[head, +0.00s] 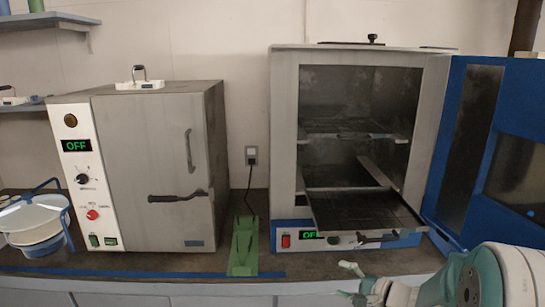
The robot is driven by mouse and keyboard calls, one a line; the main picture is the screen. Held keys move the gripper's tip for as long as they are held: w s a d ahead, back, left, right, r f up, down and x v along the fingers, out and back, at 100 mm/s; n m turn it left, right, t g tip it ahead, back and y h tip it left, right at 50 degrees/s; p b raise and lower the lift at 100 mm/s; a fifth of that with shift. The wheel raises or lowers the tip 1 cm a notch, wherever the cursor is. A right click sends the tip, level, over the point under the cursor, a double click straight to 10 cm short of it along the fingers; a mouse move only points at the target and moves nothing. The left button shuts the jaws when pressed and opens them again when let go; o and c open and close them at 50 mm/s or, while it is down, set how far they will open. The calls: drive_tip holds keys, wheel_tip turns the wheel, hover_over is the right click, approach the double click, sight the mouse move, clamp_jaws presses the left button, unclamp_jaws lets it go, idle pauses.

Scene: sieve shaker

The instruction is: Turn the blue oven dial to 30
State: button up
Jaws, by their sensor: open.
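The blue oven (284,140) stands at the right with its blue door (507,150) swung open to the right. Its blue lower panel (275,241) carries a green-lit display (308,235), partly hidden, of which "OF" shows. A tray pulled out at an angle (365,205) overhangs this panel. Small dark round parts (333,240) sit right of the display; I cannot tell for sure which is the dial, or its setting. My gripper (350,281) is at the lower right, in front of the counter edge, below the panel, open and apart from the oven.
A grey oven (150,150) with its door shut stands at the left, its display reading "OFF". A green stand (244,246) is between the ovens. The open blue door fills the right side.

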drive_tip(key=s+a+r+n+g+h, duration=0.2)
drive_tip(key=s+a+r+n+g, duration=0.15)
drive_tip(key=s, duration=0.45)
drive_tip(key=s+a+r+n+g+h, duration=0.15)
drive_tip(key=s+a+n+g, duration=0.3)
drive_tip(key=s, duration=0.45)
drive_tip(key=s+d+r+n+t+h, duration=0.3)
drive_tip(key=s+d+n+h, duration=0.2)
drive_tip(key=s, duration=0.5)
drive_tip(key=shift+s+d+r+h, duration=0.3)
drive_tip(key=shift+d+h, duration=0.25)
drive_tip(key=shift+h, duration=0.7)
drive_tip(key=shift+w, duration=0.1)
